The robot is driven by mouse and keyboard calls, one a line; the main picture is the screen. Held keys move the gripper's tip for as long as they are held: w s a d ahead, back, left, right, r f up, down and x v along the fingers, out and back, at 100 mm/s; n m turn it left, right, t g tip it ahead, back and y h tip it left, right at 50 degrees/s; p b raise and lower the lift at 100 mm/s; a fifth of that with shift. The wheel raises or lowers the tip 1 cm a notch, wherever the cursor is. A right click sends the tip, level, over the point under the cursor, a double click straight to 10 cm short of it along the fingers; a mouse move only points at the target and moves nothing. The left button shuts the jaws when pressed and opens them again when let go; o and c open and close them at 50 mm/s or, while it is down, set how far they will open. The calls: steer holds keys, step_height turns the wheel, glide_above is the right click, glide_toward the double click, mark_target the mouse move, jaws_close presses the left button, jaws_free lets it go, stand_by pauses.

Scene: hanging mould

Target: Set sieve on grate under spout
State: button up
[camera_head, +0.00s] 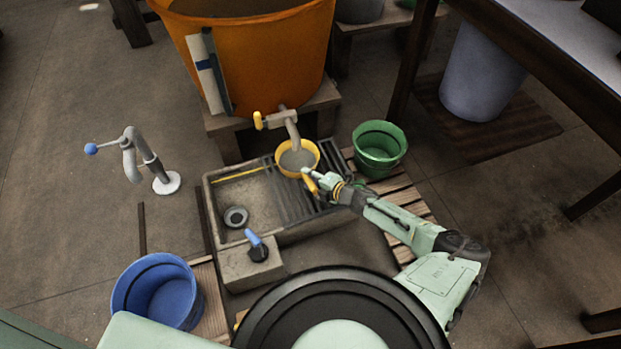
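The yellow-rimmed sieve (297,158) with a grey inside sits over the slatted grate (289,199) of the stone basin, directly below the grey spout (292,133). Its yellow handle (311,184) points down and right, toward my arm. I cannot tell whether the sieve's base rests on the slats or is slightly above them. My gripper (313,176) is at the handle, with a pale finger along it. The gap between the fingers is too small and partly hidden to tell whether they are closed on it.
The large orange tub (262,60) stands behind the spout. A green bucket (379,149) is close to the right of the sieve. A stone block with a blue lever (252,264), a blue bucket (158,291) and a grey pipe stand (150,160) are left. A table (560,50) is at right.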

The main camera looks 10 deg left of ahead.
steer(key=shift+d+r, duration=0.1)
steer(key=shift+r, duration=0.1)
steer(key=p+v, duration=0.1)
steer(key=v, duration=1)
steer(key=shift+s+d+r+p, duration=0.2)
steer(key=shift+d+p, duration=0.1)
steer(key=shift+p, duration=0.1)
